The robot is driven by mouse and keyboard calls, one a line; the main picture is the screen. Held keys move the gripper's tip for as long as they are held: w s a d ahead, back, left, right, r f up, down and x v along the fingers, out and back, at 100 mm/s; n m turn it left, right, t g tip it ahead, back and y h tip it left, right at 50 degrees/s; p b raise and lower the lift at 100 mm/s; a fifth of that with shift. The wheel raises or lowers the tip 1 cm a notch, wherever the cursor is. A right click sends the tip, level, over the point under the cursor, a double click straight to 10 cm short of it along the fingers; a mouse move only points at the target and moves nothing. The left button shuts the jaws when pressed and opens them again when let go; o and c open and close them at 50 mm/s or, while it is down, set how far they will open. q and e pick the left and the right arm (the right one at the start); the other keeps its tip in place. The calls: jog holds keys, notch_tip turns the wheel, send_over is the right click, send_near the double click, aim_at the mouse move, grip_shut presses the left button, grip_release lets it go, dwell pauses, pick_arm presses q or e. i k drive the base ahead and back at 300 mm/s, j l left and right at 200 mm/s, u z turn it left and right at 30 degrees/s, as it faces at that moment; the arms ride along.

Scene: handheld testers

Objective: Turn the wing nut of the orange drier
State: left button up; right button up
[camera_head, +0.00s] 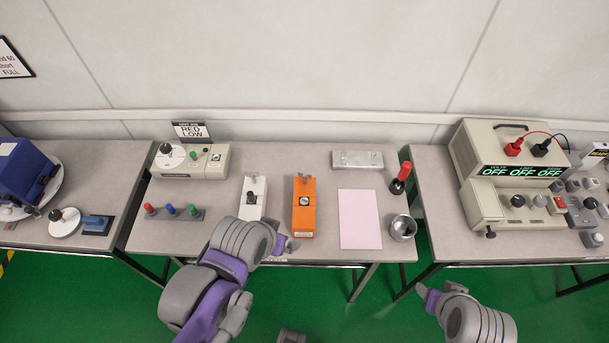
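The orange drier (304,221) lies on the middle table, long side pointing away from me. A small grey wing-shaped part (304,178) sits near its far end, and a dark round part (306,201) is on its middle. My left gripper (291,245) is low at the table's front edge, just in front of the drier's near end and apart from the wing-shaped part. Its fingers are too small to tell whether they are open. My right gripper (426,291) is in front of the gap between the middle and right tables, away from the drier; its finger opening is unclear.
A similar white device (254,188) stands left of the drier, partly behind my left arm. A pink sheet (360,219) lies right of it, then a metal cup (402,228) and a red-handled tool (400,178). A metal block (357,160) is behind.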

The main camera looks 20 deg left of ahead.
aim_at(304, 176)
jog(key=l+u, duration=0.25)
jog(key=u, duration=0.15)
jog(key=l+u, duration=0.2)
jog(key=u, duration=0.25)
jog(key=k+l+u, duration=0.1)
jog(key=l+u, duration=0.15)
jog(key=u, duration=0.15)
